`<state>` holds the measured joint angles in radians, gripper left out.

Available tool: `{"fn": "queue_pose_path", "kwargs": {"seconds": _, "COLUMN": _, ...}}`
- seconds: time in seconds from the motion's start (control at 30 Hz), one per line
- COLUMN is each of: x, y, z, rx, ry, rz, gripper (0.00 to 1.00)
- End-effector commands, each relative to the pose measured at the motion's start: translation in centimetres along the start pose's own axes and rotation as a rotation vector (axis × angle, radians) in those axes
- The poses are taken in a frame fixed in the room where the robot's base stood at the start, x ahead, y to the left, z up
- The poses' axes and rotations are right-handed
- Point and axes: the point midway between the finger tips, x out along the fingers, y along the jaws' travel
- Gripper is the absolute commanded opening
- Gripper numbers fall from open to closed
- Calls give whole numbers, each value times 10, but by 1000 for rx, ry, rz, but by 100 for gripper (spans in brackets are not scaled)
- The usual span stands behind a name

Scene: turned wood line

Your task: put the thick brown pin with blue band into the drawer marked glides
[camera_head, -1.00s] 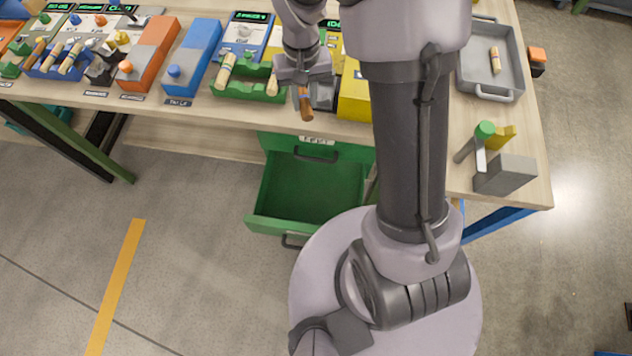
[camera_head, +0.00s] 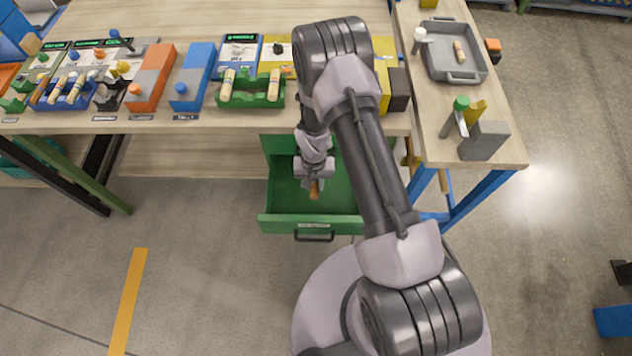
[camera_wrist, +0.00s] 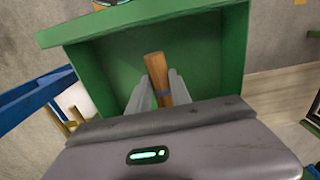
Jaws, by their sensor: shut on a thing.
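The thick brown pin with a blue band (camera_wrist: 157,75) is held between the two fingers of my gripper (camera_wrist: 156,100) in the wrist view. In the head view the brown pin (camera_head: 314,190) hangs below my gripper (camera_head: 313,178), over the inside of an open green drawer (camera_head: 283,203). The drawer also shows in the wrist view (camera_wrist: 95,75), its floor beyond the pin. The drawer's front has a label that is too small to read. I cannot tell whether the pin touches the drawer floor. My arm hides the drawer's right part.
The workbench (camera_head: 220,122) above the drawer carries several coloured blocks and a green rack (camera_head: 250,95) with pale pins. A grey tray (camera_head: 440,72) with one pin is on the right table, near a grey block (camera_head: 484,140). Floor left of the drawer is clear.

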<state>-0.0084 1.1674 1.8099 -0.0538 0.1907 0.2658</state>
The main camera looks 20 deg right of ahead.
Motion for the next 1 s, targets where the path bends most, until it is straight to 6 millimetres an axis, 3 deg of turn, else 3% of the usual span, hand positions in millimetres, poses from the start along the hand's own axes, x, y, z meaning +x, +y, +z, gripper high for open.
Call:
{"fn": "queue_pose_path", "kwargs": {"seconds": 0.3, "x": 80, "y": 1, "z": 4, "rx": 16, "ry": 0, "rz": 1, "gripper": 0}}
{"fn": "queue_pose_path", "kwargs": {"seconds": 0.6, "x": 127, "y": 1, "z": 4, "rx": 15, "ry": 2, "rz": 1, "gripper": 0}}
{"fn": "queue_pose_path", "kwargs": {"seconds": 0.97, "x": 131, "y": 1, "z": 3, "rx": 15, "ry": 2, "rz": 1, "gripper": 0}}
{"fn": "queue_pose_path", "kwargs": {"seconds": 1.0, "x": 129, "y": 1, "z": 3, "rx": 15, "ry": 2, "rz": 1, "gripper": 32}}
